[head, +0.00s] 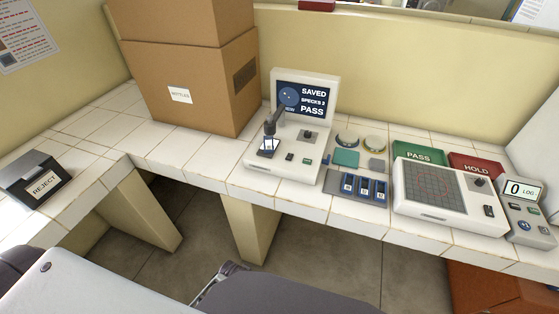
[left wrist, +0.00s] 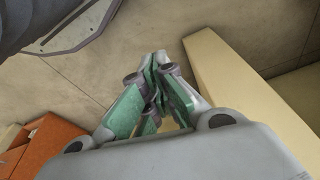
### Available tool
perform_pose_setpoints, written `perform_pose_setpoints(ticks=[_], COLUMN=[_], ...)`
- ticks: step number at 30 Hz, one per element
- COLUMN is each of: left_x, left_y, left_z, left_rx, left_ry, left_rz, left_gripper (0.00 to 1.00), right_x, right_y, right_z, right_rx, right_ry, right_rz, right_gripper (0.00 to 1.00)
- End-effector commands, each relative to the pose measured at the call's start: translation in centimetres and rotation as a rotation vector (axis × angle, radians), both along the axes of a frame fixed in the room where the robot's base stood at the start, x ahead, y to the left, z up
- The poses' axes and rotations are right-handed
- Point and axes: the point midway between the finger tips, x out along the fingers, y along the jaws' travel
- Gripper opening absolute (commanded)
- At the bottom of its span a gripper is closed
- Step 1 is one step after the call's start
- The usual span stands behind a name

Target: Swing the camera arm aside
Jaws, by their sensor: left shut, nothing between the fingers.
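The camera arm (head: 276,122) is a dark grey arm on a white imaging station (head: 290,163) in the middle of the bench. It slants down in front of the station's screen (head: 304,95), and its dark head sits above a small stage (head: 268,147) at the station's left. The screen reads SAVED, SPECKS 3, PASS. My left gripper (left wrist: 157,80), grey with green pads, shows in the left wrist view. It is shut and empty, over the floor and apart from the station. My right gripper is in neither view.
Stacked cardboard boxes (head: 190,85) stand left of the station. A REJECT bin (head: 40,180) is far left. Round dishes (head: 347,139), a blue-slotted rack (head: 362,187), a gridded panel (head: 440,190), PASS (head: 418,154) and HOLD (head: 476,167) trays and a LOG device (head: 525,205) lie right.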

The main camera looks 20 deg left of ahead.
Motion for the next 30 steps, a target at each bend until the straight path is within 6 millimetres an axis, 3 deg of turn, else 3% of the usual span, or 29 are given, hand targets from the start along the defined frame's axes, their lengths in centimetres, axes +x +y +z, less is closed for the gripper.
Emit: perform_pose_setpoints(ticks=[18,30], left_x=[3.2,4.9], left_y=[-0.3,-0.1], left_z=[10.0,17.5], left_rx=[-0.003,0.029], left_ry=[-0.047,-0.120], left_rz=[0.005,-0.018], left_gripper=[0.00,0.00], right_x=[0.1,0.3], right_y=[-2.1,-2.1], right_z=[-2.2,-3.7], right_rx=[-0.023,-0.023], right_ry=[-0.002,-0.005], right_rz=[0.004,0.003], right_gripper=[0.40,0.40])
